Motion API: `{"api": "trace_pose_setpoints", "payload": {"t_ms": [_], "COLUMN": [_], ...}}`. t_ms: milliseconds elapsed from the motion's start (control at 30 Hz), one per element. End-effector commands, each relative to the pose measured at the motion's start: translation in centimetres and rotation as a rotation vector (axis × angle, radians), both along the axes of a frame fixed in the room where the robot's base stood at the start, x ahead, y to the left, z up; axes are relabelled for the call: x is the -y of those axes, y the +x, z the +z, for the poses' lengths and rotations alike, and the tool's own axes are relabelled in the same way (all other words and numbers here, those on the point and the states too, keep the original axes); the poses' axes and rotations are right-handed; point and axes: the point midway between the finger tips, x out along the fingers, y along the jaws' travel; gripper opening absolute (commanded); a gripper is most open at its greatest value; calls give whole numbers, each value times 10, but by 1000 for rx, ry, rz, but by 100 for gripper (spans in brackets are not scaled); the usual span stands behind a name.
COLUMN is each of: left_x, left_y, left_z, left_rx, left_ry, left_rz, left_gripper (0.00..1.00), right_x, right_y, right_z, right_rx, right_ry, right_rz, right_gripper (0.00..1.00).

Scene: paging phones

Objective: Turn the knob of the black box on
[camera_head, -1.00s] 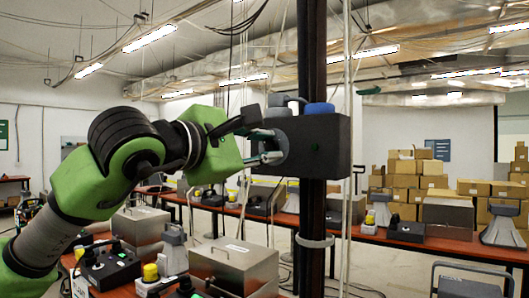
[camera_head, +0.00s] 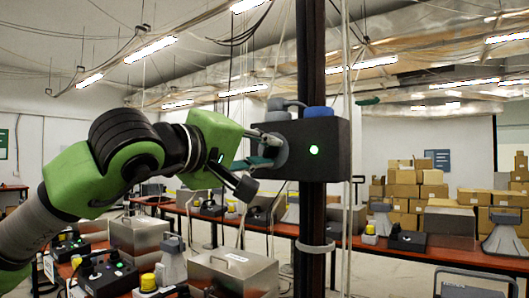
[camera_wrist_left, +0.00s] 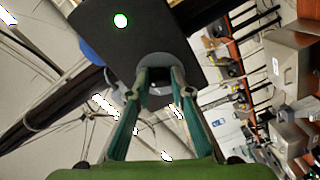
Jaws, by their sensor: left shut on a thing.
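The black box (camera_head: 325,150) is fixed to a dark upright post, and a green light (camera_head: 314,150) glows bright on its front. In the left wrist view the box (camera_wrist_left: 150,38) shows with its lit green light (camera_wrist_left: 121,20). In the left wrist view the gripper's fingertips (camera_wrist_left: 158,78) meet at the knob. My right gripper is out of view.
The dark post (camera_head: 312,230) runs behind the box, with blue and grey parts on the box's top. Long red-brown tables (camera_head: 470,258) with metal boxes (camera_head: 232,270) and devices stand behind and below. Cardboard boxes (camera_head: 405,190) are stacked at the back right.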

Motion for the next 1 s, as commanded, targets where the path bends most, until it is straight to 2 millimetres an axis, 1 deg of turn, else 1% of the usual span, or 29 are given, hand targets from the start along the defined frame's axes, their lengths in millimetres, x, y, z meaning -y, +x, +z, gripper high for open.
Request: {"api": "trace_pose_setpoints", "payload": {"t_ms": [200, 400, 633, 1000], "left_x": [0, 0, 0, 1], "left_y": [0, 1, 1, 1], "left_z": [-3, -4, -4, -5], "left_rx": [87, 141, 171, 176], "left_ry": [127, 203, 245, 254], "left_rz": [-1, -1, -2, -3], "left_gripper": [0, 0, 0, 0], "right_x": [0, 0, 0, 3], "right_y": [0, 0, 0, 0], "right_z": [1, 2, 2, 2], "right_rx": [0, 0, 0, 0], "right_ry": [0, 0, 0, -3], "right_rz": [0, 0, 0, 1], "right_gripper": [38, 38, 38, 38]}}
